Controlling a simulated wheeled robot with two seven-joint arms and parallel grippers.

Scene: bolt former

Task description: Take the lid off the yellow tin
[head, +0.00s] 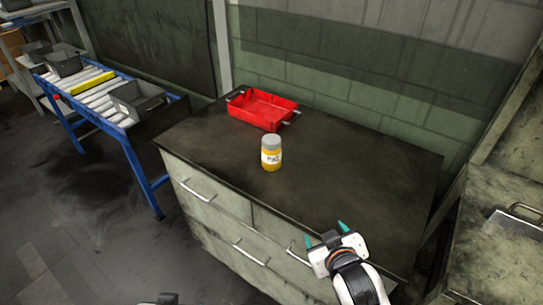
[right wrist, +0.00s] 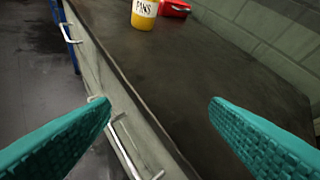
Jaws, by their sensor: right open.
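The yellow tin (head: 271,157) stands upright on the dark top of the drawer cabinet, with a grey lid (head: 271,141) on it and a white label. In the right wrist view the tin (right wrist: 144,14) shows at the top edge, and its lid is out of the frame. My right gripper (head: 334,228) is open and empty at the cabinet's front edge, well apart from the tin, to its lower right in the head view. Its teal fingers (right wrist: 163,108) are spread wide in the wrist view. A small dark piece at the bottom edge of the head view may be my left arm; its fingers do not show.
A red tray (head: 262,109) lies behind the tin near the wall. The cabinet top (head: 350,170) is clear right of the tin. Drawer handles (head: 197,190) stick out of the cabinet front. A blue-framed roller conveyor (head: 92,93) with grey bins stands at the left.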

